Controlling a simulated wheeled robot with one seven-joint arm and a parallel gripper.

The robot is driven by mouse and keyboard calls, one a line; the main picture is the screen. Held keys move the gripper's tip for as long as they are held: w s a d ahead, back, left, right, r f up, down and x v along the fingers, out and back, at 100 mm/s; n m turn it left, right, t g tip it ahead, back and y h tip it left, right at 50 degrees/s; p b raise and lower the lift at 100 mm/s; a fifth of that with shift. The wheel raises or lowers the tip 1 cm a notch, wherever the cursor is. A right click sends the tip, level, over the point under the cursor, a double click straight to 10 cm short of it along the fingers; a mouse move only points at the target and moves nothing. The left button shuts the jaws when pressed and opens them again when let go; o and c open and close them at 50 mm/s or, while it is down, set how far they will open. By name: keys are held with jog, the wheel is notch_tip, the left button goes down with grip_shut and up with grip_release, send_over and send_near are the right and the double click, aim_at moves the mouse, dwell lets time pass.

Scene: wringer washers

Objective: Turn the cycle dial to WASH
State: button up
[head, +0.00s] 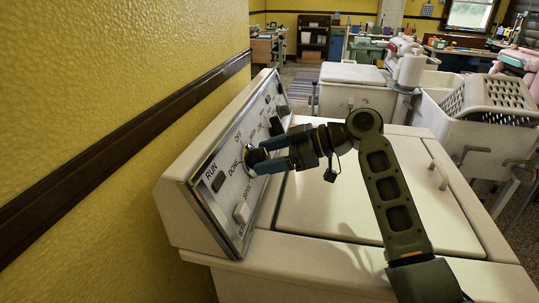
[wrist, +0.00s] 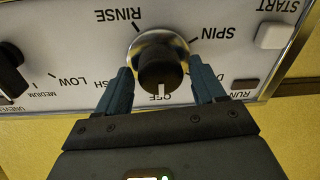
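The cycle dial (wrist: 161,66) is a dark round knob on a shiny metal ring, upside down in the wrist view. Its white pointer line is at the OFF label (wrist: 160,97). RINSE and SPIN show around it; the WASH label (wrist: 104,82) is partly hidden by a finger, with only its end readable. My gripper (wrist: 163,82) has its two blue fingers on either side of the dial, with slim gaps visible, so it looks open around it. In the head view the gripper (head: 262,154) reaches the slanted control panel (head: 208,200), and the dial is mostly hidden between the fingers.
A pale START button (wrist: 276,36) and a small dark RUN window (wrist: 245,84) sit beside the dial. Another dark knob (wrist: 10,76) is on its other side. The washer's flat lid (head: 340,210) lies below my arm. A yellow wall (head: 90,70) stands close behind the panel.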

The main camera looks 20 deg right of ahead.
jog(key=c, duration=0.8)
jog(key=shift+c, duration=0.2)
jog(key=shift+m, duration=0.3)
jog(key=m+p, duration=0.1)
jog(key=m, duration=0.1)
jog(key=shift+r+m+p, duration=0.15)
jog(key=shift+m+p, duration=0.25)
jog(key=m+p, duration=0.2)
jog(key=m, duration=0.1)
jog(key=shift+m, duration=0.4)
jog(key=shift+d+m+t+p, duration=0.1)
jog(key=shift+m+t+p, duration=0.3)
jog(key=shift+m+p, duration=1.5)
jog(key=shift+f+m+b, duration=0.2)
jog(key=shift+m+b, duration=0.15)
jog(key=shift+m, duration=0.25)
jog(key=o, duration=1)
